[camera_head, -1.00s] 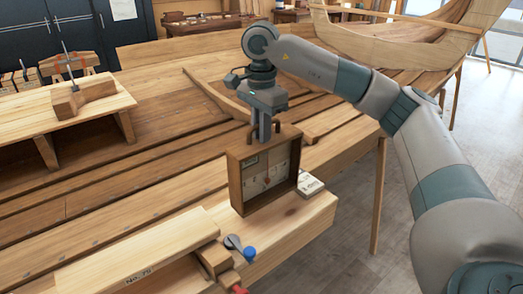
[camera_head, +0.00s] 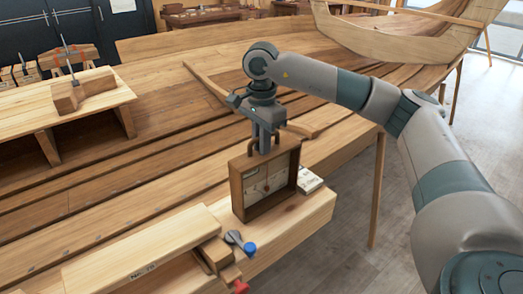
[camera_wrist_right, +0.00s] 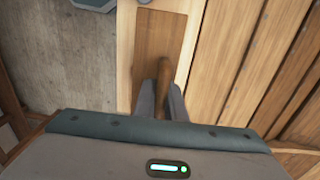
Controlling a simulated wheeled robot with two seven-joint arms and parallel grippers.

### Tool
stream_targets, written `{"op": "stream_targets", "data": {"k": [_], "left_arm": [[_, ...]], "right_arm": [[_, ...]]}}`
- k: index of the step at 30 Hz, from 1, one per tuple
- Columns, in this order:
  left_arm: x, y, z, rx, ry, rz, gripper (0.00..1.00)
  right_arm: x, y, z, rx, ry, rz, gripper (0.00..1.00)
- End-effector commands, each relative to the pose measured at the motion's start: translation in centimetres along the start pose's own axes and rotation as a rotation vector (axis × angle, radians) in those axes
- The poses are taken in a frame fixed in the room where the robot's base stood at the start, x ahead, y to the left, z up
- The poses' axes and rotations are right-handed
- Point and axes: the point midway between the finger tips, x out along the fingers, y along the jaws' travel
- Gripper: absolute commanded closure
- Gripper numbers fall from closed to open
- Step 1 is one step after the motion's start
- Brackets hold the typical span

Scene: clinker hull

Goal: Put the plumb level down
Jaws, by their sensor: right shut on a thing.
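The plumb level (camera_head: 265,180) is a dark wooden box frame with a pale face and a handle on top. It is upright, over the near right end of a thick pale wooden beam (camera_head: 310,215). Its lower edge is at or very close to the beam's top; I cannot tell whether it touches. My right gripper (camera_head: 265,145) is above the plumb level and shut on its handle. In the right wrist view the brown handle (camera_wrist_right: 165,85) is between the fingers, with the wooden top (camera_wrist_right: 160,40) below. My left gripper is not in view.
A small white block (camera_head: 310,180) lies just right of the plumb level. A blue knob (camera_head: 249,248) and a red one (camera_head: 240,287) are on the near bench, beside a pale board (camera_head: 140,250). A clamp (camera_head: 68,55) stands at the far left. Grey floor lies right of the beam.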

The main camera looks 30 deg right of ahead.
Motion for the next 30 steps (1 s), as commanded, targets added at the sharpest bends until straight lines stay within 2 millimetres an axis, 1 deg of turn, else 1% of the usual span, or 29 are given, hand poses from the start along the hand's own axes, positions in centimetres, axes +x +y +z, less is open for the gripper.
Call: {"op": "stream_targets", "data": {"k": [3,4,5,6,14,19,20,23,26,30], "left_arm": [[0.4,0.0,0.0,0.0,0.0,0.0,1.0],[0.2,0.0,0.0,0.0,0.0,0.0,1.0],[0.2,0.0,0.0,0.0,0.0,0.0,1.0],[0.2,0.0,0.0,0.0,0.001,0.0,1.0],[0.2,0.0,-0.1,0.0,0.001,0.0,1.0],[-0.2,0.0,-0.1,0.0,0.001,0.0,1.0],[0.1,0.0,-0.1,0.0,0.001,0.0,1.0],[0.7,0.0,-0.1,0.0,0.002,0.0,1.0],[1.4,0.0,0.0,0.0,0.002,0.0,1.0],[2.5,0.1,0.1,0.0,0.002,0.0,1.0]], "right_arm": [[0.3,0.0,0.0,0.0,0.0,-0.001,1.0],[0.2,0.0,0.0,0.0,0.0,0.0,0.82],[0.2,0.0,0.0,0.0,0.0,0.0,0.75],[0.2,0.0,0.0,0.0,0.0,0.0,0.71],[0.2,0.0,0.0,0.0,0.0,0.0,0.71],[-0.2,0.0,0.0,0.0,0.0,0.0,0.71],[-0.2,0.0,0.0,0.0,0.0,-0.001,0.71],[-0.9,-0.1,0.1,0.0,-0.001,-0.002,0.71],[-2.1,-0.1,0.0,0.001,-0.001,-0.004,0.71],[-4.4,-0.1,0.1,-0.001,-0.001,-0.005,0.71]]}}
